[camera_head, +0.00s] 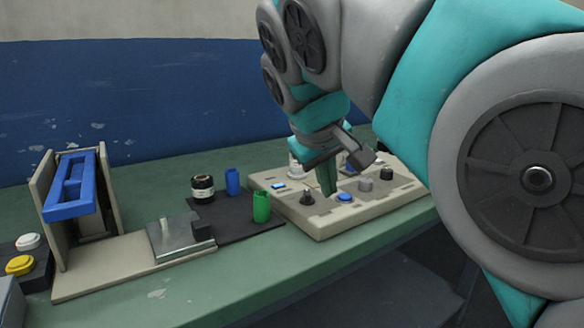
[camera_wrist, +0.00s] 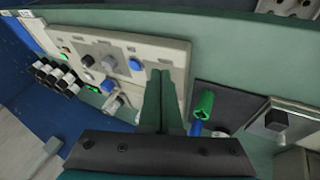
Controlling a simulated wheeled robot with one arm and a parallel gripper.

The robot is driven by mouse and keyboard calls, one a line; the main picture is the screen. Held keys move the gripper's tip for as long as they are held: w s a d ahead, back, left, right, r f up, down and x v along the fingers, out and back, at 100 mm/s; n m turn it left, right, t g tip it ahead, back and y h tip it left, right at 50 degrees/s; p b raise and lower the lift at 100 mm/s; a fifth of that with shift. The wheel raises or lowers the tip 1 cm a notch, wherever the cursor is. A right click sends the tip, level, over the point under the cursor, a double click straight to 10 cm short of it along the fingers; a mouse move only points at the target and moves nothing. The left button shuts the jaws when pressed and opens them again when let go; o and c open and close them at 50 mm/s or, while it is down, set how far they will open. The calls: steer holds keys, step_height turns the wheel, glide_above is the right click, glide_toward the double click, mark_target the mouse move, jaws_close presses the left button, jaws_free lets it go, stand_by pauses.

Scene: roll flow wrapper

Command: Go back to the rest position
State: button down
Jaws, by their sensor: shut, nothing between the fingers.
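My gripper (camera_head: 326,180) is shut and empty. In the head view it points down over the beige control panel (camera_head: 350,212), its fingertips close above the panel's face; whether they touch it I cannot tell. The panel carries several knobs and buttons, among them a blue button (camera_head: 345,197), a black knob (camera_head: 307,194) and a grey knob (camera_head: 365,184). In the wrist view the closed fingers (camera_wrist: 160,80) reach up over the panel's edge, beside the blue button (camera_wrist: 135,64). My arm hides part of the panel's back and right side in the head view.
A blue-and-white wall (camera_head: 150,95) stands behind.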

steer(key=s+d+f+m+g, duration=0.1)
steer(key=s+d+f+g, duration=0.1)
steer(key=s+d+f, duration=0.3)
steer(key=s+f+g, duration=0.1)
steer(key=s+f, duration=0.2)
steer(key=f, duration=0.4)
steer(key=s+d+f+m+g, duration=0.1)
steer(key=s+d+f+g, duration=0.1)
steer(key=s+d+f, duration=0.3)
steer(key=s+f+m+g+y, duration=0.2)
steer(key=s+f+m+g, duration=0.1)
steer(key=s+f, duration=1)
steer(key=shift+s+a+f, duration=0.3)
steer(key=shift+s+a, duration=0.15)
steer(key=shift+s, duration=0.65)
steer(key=c, duration=1.6)
jaws_free()
